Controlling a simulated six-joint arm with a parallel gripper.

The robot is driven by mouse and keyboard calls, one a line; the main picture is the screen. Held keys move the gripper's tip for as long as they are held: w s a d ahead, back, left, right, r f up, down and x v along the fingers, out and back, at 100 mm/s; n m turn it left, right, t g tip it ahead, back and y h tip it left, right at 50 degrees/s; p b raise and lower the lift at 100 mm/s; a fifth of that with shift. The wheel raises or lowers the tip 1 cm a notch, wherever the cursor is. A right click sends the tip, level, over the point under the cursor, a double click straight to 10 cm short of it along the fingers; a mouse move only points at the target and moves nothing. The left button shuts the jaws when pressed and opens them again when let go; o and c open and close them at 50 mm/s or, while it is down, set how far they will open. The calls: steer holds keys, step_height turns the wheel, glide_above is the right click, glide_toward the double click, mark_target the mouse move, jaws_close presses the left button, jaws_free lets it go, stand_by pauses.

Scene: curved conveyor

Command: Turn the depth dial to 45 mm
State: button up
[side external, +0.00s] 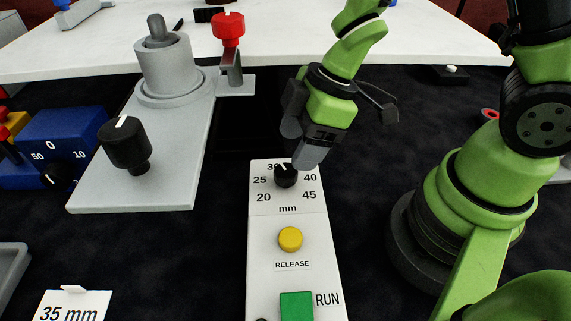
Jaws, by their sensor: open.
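The depth dial (285,177) is a small black knob on a white panel (262,226), ringed by a scale in mm. The numbers 20, 25, 40 and 45 are readable, and 30 is partly covered. The dial's white mark points up and slightly left, near the 30. My gripper (299,145) is open and hangs just above and behind the dial. One grey finger is close to the dial's upper right and hides the top of the scale. I cannot tell whether that finger touches the dial.
Below the dial are a yellow RELEASE button (290,239) and a green RUN button (296,306). A grey fixture plate (170,185) with a black knob (125,146) and red-topped post (228,29) stands left. A blue box dial (60,145) and a "35 mm" card (72,308) lie further left.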

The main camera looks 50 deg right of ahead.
mark_target(284, 170)
steer(key=shift+x, duration=2.85)
steer(key=c, duration=0.9)
